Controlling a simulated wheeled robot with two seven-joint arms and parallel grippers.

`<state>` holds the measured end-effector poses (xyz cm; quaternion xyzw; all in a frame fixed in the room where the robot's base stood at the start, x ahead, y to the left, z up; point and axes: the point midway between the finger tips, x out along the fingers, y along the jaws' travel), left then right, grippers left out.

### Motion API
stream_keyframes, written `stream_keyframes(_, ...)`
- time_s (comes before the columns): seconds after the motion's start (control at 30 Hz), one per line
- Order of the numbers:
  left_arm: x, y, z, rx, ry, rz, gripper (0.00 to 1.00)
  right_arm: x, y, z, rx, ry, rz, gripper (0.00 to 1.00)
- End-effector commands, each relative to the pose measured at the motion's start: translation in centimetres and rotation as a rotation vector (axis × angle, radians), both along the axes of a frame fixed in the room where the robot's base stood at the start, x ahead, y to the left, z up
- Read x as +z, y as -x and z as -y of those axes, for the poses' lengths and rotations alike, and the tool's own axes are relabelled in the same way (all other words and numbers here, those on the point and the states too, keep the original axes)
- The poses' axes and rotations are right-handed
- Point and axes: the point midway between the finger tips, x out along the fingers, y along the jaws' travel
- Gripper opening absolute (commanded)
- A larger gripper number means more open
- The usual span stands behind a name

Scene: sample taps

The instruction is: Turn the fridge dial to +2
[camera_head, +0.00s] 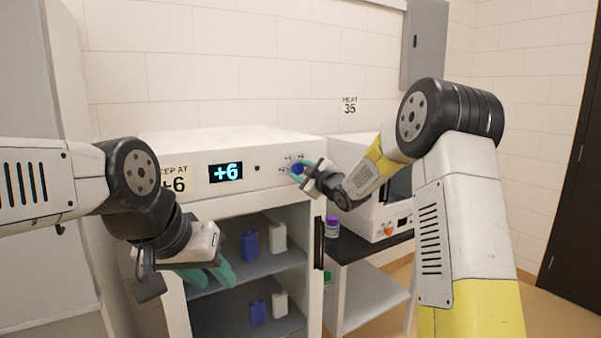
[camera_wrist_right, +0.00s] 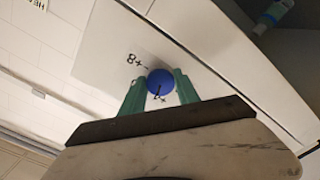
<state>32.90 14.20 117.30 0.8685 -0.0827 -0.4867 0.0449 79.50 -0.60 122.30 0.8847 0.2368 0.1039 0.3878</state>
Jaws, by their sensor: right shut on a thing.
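The fridge dial (camera_head: 297,169) is a small blue round knob at the right of the white fridge's (camera_head: 235,140) top front panel. The fridge display (camera_head: 226,171) reads +6. My right gripper (camera_head: 300,174) has its green fingers on either side of the dial and is shut on it. In the right wrist view the dial (camera_wrist_right: 160,82) sits between the two green fingertips, with a dark pointer mark and "+8" and "+4" printed nearby. My left gripper (camera_head: 222,274) hangs in front of the fridge's left side, its green fingers apart from anything; their gap is hard to judge.
A "KEEP AT +6" label (camera_head: 188,178) is left of the display, partly behind my left arm. The open fridge holds blue and white bottles (camera_head: 250,245) on its shelves. A white heater with a "HEAT AT 35" sign (camera_head: 349,105) above stands right, near a purple-capped jar (camera_head: 332,226).

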Motion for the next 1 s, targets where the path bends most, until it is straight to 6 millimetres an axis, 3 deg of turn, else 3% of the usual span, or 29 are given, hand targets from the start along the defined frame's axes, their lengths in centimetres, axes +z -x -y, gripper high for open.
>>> stream_keyframes(1.0, 0.00, 0.00, 0.00, 0.000, 0.000, 0.000, 0.36, 0.07, 0.04, -0.08, 0.003, 0.828, 0.476, 0.00)
